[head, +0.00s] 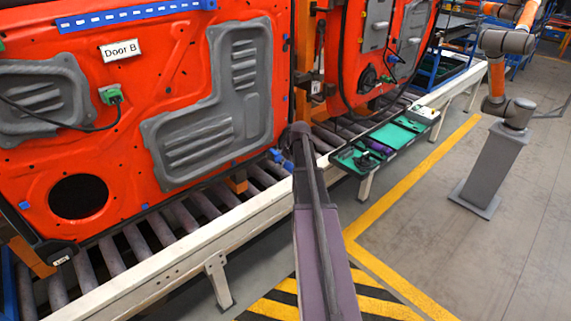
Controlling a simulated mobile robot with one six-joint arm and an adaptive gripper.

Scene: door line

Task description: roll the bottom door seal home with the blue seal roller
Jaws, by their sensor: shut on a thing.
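Door B (190,60), a red door panel with grey inserts, stands at the left over the roller line. A dark seal strip (145,211) runs along its bottom edge; I cannot tell how far it is seated. My arm reaches up from the bottom middle, and my gripper (286,158) is at the door's lower right corner, mostly hidden by my own wrist. It is shut on a small blue thing, seemingly the blue seal roller (277,156), close to the seal's right end. Whether the roller touches the seal is unclear.
A pale conveyor rail (170,262) with rollers runs below the doors. A second red door (375,40) stands further right. A dark tray with green lining (395,135) sits beside the rail. Another robot arm (505,60) stands on a grey pedestal at the right. The floor between is clear.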

